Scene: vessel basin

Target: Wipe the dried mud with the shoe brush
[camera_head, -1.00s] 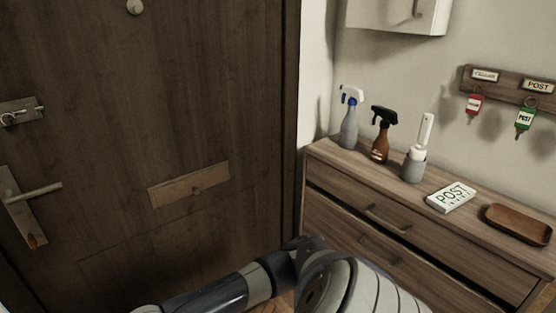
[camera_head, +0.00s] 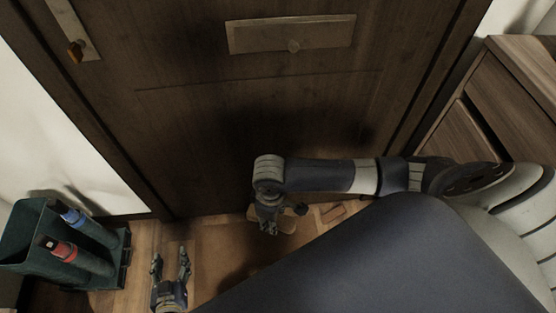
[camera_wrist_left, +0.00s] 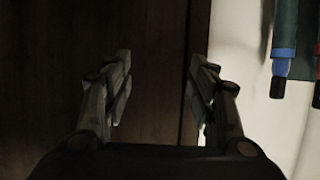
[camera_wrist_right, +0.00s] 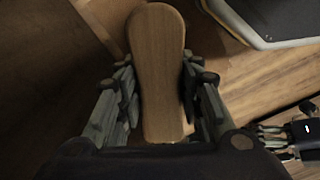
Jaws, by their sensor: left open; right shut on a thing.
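My right gripper (camera_head: 268,222) is low in front of the dark door in the head view. It is shut on the shoe brush, whose pale wooden back (camera_wrist_right: 157,70) fills the space between the fingers in the right wrist view. In the head view part of the brush (camera_head: 286,224) shows beside the fingers; its bristles are hidden. My left gripper (camera_head: 171,266) is open and empty, low at the lower left, left of the right gripper. Its spread fingers also show in the left wrist view (camera_wrist_left: 160,88). I cannot clearly pick out the dried mud from the shadows.
The door (camera_head: 240,110) stands close behind my right gripper. A dark green stand (camera_head: 28,235) holds a red-banded item (camera_head: 75,256) and a blue-banded one (camera_head: 88,226) at the lower left. A wooden drawer unit (camera_head: 500,90) stands at the right. Tan flooring shows between the grippers.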

